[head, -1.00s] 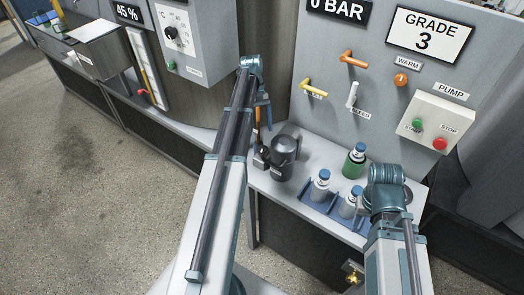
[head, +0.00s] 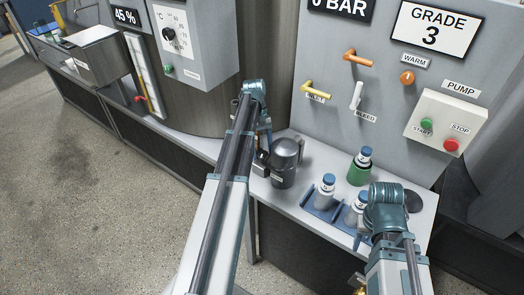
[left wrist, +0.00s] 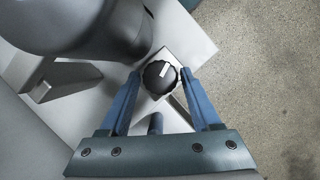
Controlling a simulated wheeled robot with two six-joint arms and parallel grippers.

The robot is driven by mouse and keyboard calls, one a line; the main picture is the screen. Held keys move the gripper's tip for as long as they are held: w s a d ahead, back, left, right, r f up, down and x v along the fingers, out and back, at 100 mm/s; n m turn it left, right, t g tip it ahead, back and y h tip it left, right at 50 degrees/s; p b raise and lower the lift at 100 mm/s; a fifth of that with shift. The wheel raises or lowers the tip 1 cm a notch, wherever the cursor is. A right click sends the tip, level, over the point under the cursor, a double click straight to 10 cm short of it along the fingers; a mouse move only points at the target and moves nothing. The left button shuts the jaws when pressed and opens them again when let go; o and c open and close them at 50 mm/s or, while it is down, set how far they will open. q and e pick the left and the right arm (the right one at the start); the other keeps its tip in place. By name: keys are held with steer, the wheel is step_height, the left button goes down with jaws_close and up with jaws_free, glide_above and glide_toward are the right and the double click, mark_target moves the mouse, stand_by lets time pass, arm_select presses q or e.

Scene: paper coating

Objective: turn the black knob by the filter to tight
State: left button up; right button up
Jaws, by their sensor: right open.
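The black knob (left wrist: 160,77) with a white pointer mark sits on a small light plate in the left wrist view. The mark points up and slightly right in that view. My left gripper (left wrist: 160,74) is open, with one blue fingertip on each side of the knob and a narrow gap visible. The dark grey filter housing (head: 285,163) stands beside it on the bench; it also fills the upper left of the left wrist view (left wrist: 80,25). In the head view my left gripper (head: 264,145) largely hides the knob. My right gripper (head: 362,238) is open by the bottles.
A blue tray (head: 318,211) holds white bottles with blue caps, and a green bottle (head: 359,170) stands behind it. The panel has an inlet lever (head: 318,88), a bleed lever (head: 356,95) and a pump box (head: 446,122). The bench's front edge is close.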

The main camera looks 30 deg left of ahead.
arm_select(q)
jaws_close()
steer(key=shift+m, duration=0.4)
steer(key=m+g+y, duration=0.1)
steer(key=m, duration=0.2)
steer(key=shift+w+d+m, duration=0.1)
steer(key=shift+d+m, duration=0.05)
steer(key=shift+m, duration=0.25)
steer(key=shift+d+m+g+y, duration=0.15)
steer(key=shift+m+y, duration=0.35)
steer(key=shift+m, duration=0.65)
steer(key=shift+a+m+g+y, duration=0.15)
steer(key=shift+m+y, duration=0.35)
steer(key=shift+m, duration=0.65)
steer(key=shift+d, duration=0.1)
steer(key=shift+o, duration=2)
jaws_free()
